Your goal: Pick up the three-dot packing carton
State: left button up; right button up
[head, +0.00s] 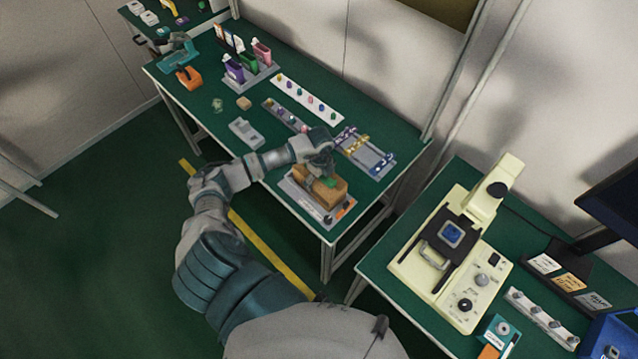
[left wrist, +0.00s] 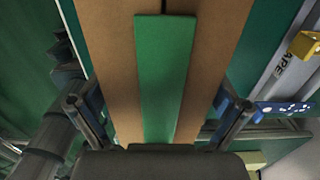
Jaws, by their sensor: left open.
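A brown carton (head: 334,194) with a green strip on top sits on a pale tray (head: 297,198) at the near right corner of the green-topped bench. My left gripper (head: 322,170) is right above it, hiding part of its top. In the left wrist view the brown carton (left wrist: 115,50) and its green strip (left wrist: 165,70) fill the middle. The fingers of my left gripper (left wrist: 160,108) stand apart, one on each side of the carton. I cannot tell whether they touch it. No three-dot mark can be made out on the carton. My right gripper is not in view.
A rack with blue and yellow pieces (head: 366,152) lies just behind the carton. A white strip of small coloured parts (head: 307,98) and a grey block (head: 246,133) lie farther along. A cream machine (head: 452,262) stands on the separate right bench.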

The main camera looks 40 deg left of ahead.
pick_arm(q)
jog(key=shift+d, duration=0.15)
jog(key=shift+r, duration=0.1)
jog(key=shift+c, duration=1)
jog(key=c, duration=0.7)
jog(key=shift+a, duration=0.2)
jog(key=shift+c, duration=0.2)
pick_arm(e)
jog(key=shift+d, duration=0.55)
pick_arm(q)
jog(key=shift+a, duration=0.1)
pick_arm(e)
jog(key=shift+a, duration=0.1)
